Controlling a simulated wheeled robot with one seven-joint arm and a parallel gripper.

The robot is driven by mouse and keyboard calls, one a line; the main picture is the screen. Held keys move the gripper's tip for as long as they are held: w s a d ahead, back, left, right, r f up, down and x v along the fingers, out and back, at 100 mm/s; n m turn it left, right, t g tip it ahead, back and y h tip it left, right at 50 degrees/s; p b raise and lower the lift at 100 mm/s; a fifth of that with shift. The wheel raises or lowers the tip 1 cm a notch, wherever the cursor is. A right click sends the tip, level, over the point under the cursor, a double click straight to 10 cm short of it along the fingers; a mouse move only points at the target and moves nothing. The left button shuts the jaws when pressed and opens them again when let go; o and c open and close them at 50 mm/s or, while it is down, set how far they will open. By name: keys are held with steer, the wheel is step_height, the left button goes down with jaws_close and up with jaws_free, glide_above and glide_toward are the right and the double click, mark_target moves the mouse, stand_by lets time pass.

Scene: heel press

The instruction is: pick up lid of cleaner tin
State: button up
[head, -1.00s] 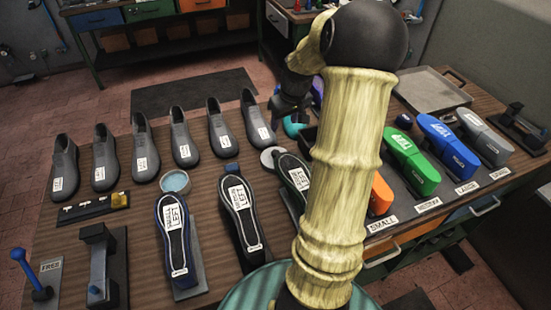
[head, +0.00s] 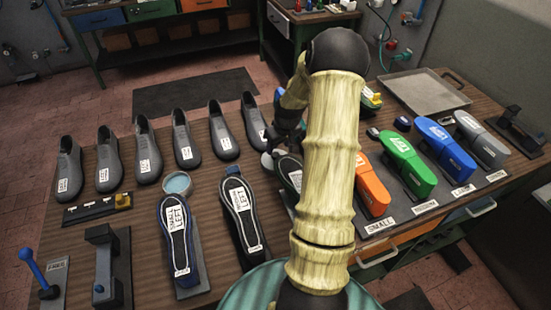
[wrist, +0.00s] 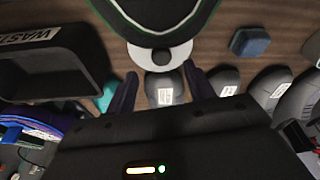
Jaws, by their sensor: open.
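A pale round lid (wrist: 143,60) with a dark knob lies on the wooden bench in the wrist view, close to a dark sole with a green edge (wrist: 165,12). In the head view only a sliver of the lid (head: 267,162) shows beside my gripper. My gripper (wrist: 160,72) is open and empty, its two dark fingers pointing at the lid from either side of the knob's line. In the head view my gripper (head: 283,143) is partly hidden by my arm. The open cleaner tin (head: 176,182) with blue contents stands left of it, above the small left sole.
A black bin (wrist: 60,65) labelled waste stands close left of my fingers in the wrist view. A row of grey shoes (head: 185,143) lines the far bench side. A blue block (wrist: 249,42) lies right of the lid. Coloured blocks (head: 408,160) fill the right side.

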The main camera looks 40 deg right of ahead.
mark_target(276, 155)
steer(key=shift+w+f, duration=0.1)
steer(key=shift+f, duration=0.1)
steer(key=shift+p+x, duration=1.15)
steer(key=shift+x, duration=1.4)
steer(key=shift+a, duration=0.15)
steer(key=c, duration=0.8)
